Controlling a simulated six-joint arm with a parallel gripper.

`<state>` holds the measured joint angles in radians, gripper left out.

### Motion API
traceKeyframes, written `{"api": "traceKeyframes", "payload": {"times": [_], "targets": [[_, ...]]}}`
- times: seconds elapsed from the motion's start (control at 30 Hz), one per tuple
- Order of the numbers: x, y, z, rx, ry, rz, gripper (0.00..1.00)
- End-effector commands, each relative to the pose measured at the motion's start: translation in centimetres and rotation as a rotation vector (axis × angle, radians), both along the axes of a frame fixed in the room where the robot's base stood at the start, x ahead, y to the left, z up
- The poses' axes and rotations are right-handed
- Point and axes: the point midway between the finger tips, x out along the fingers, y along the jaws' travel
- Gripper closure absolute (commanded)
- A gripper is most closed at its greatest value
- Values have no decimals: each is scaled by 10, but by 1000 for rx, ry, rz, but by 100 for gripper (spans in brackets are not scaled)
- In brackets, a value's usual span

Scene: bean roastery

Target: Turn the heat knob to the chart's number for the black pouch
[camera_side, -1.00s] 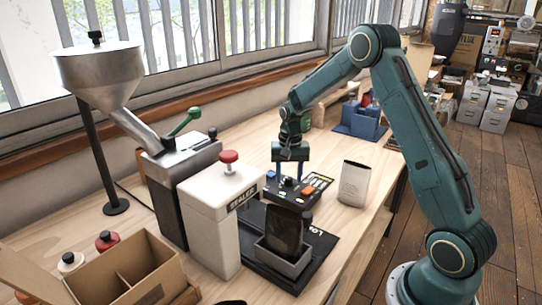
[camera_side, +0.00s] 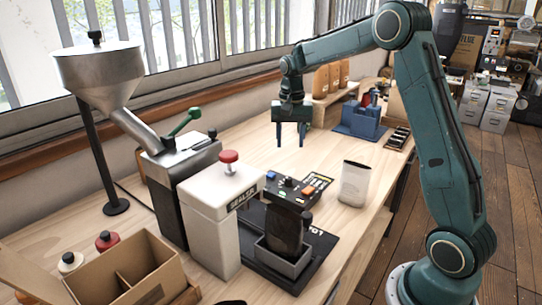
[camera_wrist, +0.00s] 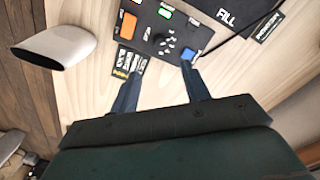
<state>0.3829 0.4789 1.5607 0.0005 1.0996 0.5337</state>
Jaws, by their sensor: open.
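The heat knob (camera_side: 288,182) is a small dark knob on the black control panel (camera_side: 297,193); in the wrist view the knob (camera_wrist: 168,46) sits amid a ring of pale marks too small to read. The black pouch (camera_side: 285,231) stands upright in a grey tray (camera_side: 262,256) in front of the panel. A dark chart card (camera_side: 318,180) with coloured lines lies beside the panel, and in the wrist view (camera_wrist: 126,66) its print is illegible. My gripper (camera_side: 291,145) is open and empty, above the table and behind the panel, its fingers (camera_wrist: 161,72) apart from the knob.
A pale pouch (camera_side: 354,184) stands right of the panel. The white sealer (camera_side: 208,220) with a red knob and the hopper machine (camera_side: 98,75) stand left. A cardboard box (camera_side: 125,275) is at front left, a blue holder (camera_side: 360,122) behind.

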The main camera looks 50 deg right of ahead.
Motion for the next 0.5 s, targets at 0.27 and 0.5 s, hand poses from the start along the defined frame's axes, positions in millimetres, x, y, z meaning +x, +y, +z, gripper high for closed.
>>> {"api": "traceKeyframes", "payload": {"times": [0.27, 0.5], "targets": [[0, 0, 15, 0, 1, 0, 54], [0, 0, 16, 0, 1, 0, 54]]}}
